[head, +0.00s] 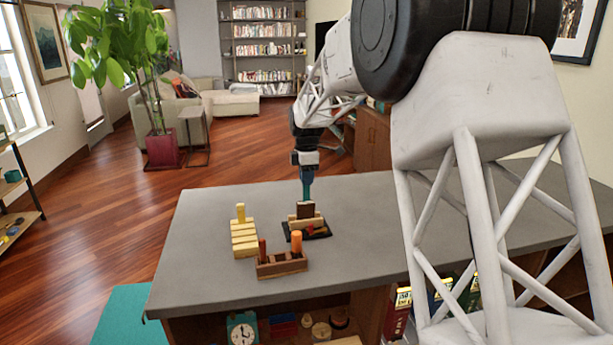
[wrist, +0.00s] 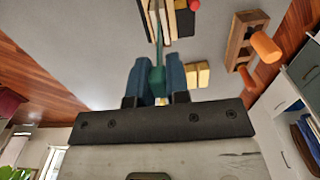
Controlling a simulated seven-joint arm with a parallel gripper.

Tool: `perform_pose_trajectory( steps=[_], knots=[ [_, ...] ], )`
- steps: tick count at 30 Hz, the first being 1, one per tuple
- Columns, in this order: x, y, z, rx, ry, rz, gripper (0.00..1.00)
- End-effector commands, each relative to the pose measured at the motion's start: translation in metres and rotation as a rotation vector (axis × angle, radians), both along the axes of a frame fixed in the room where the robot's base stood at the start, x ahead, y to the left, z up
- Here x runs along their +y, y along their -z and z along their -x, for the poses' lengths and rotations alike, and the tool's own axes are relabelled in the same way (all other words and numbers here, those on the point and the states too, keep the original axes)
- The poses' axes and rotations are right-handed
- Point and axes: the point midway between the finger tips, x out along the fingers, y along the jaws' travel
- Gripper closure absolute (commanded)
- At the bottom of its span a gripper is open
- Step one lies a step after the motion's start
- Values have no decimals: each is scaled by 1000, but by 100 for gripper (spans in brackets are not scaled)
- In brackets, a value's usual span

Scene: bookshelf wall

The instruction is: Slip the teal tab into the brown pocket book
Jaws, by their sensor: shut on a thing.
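My gripper (head: 307,172) is over the grey counter, above the black tray with the books. In the wrist view, its blue fingers (wrist: 157,82) are shut on the teal tab (wrist: 155,60), which points away from the fingers towards the books. The teal tab (head: 306,188) hangs upright in the head view, its lower end at the top of the brown book (head: 306,210). Books also show at the top edge of the wrist view (wrist: 165,18), close to the tab's far end. I cannot tell whether the tab's tip is inside the brown book or just beside it.
A brown wooden holder (head: 281,267) with an orange peg (head: 296,241) and a red-brown peg (head: 262,249) stands at the front. A pale yellow slatted block (head: 243,242) stands left of the tray. The grey counter (head: 213,211) is clear at its back left.

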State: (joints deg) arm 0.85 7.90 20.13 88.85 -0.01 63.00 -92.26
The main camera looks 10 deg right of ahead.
Motion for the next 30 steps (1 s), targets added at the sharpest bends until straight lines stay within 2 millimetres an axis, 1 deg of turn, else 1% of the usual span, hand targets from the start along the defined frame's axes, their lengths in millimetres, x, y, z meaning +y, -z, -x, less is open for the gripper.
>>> perform_pose_trajectory(
  steps=[30],
  knots=[
    [0, 22, 0, 1, 0, 0, 100]
  ],
)
